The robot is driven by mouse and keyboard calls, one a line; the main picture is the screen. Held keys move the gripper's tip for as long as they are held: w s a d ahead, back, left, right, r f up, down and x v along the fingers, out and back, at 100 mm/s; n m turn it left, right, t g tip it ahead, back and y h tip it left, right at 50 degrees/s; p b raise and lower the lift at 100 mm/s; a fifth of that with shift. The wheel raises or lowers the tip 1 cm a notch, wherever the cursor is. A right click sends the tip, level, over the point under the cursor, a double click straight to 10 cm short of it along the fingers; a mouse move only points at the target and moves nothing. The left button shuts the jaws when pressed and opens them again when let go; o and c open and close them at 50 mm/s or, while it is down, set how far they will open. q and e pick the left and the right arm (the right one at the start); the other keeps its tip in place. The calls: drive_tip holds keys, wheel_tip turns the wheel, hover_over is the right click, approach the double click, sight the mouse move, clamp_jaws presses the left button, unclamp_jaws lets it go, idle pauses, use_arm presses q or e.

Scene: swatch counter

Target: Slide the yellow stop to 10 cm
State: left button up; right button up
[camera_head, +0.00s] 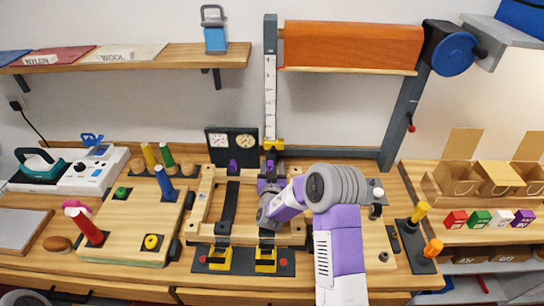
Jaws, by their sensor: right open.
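The yellow stop (274,144) sits near the bottom of an upright white scale (270,95) on a dark post. The scale's figures are too small to read. My right arm comes in from the lower right, over the wooden frame. My right gripper (269,170) is open, at or just below the stop in the picture. I cannot tell whether its fingers touch the stop or stand apart in front of it. My left gripper is not in view.
Two dials on a dark panel (231,146) stand left of the scale. A board with coloured pegs (140,235) lies at the left. Yellow-topped clamps (220,258) are in front. An orange roll (350,45) hangs above right. Cardboard boxes (455,180) stand at the right.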

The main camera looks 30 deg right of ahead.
sight(273, 151)
drive_tip(key=x, duration=0.6)
drive_tip(key=shift+w, duration=0.2)
clamp_jaws()
